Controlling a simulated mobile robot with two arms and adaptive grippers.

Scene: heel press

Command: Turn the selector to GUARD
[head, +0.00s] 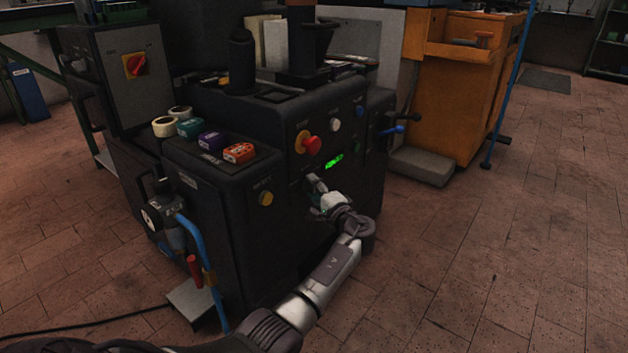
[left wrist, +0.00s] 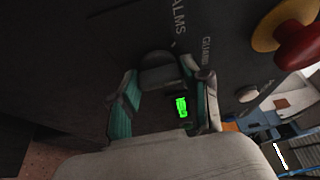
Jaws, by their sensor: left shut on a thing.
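The selector (left wrist: 158,74) is a dark round knob on the machine's black front panel, seen in the left wrist view. The label PALMS and a second label, partly legible as GUARD, stand beside it. My left gripper (head: 317,186) is at the panel below the green display (head: 333,161). Its two green-padded fingers lie on either side of the knob in the left wrist view, shut on it. In the head view the gripper hides the knob. Which label the knob points to cannot be told. My right gripper is not in view.
A red mushroom button (head: 312,145) on a yellow collar and a white button (head: 334,125) sit above the gripper. A yellow button (head: 266,198) is to its left. Open tiled floor (head: 480,250) lies to the right.

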